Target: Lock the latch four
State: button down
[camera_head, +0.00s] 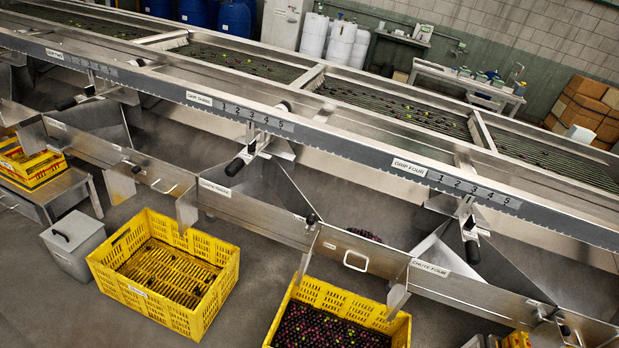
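No part labelled latch four can be read in view. Below the rail plate reading about "GRIP FOUR" (408,167), with its 1 to 5 scale, a black-handled lever (471,242) points down on a metal bracket. Beneath it is the metal chute labelled "CHUTE FOUR" (430,267). A small black knob (565,330) sits at this chute's right end, low in the picture. I cannot tell which of these is the latch, or whether it is locked. My gripper is not in view.
A similar lever (240,162) and chute three (214,187) lie left. A yellow crate of dark fruit (398,332) stands below between the chutes. Another yellow crate (222,284) and a grey lidded bin (75,243) stand on the floor left. The long sizer frame (330,148) crosses diagonally.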

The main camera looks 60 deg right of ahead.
aim_at(311, 219)
jog(key=z, duration=0.5)
jog(key=i, duration=1)
jog(key=z, duration=1.05)
jog(key=i, duration=0.4)
jog(key=z, duration=0.2)
jog(key=k, duration=0.95)
jog(key=z, duration=0.15)
jog(key=i, duration=0.95)
jog(key=u, duration=0.05)
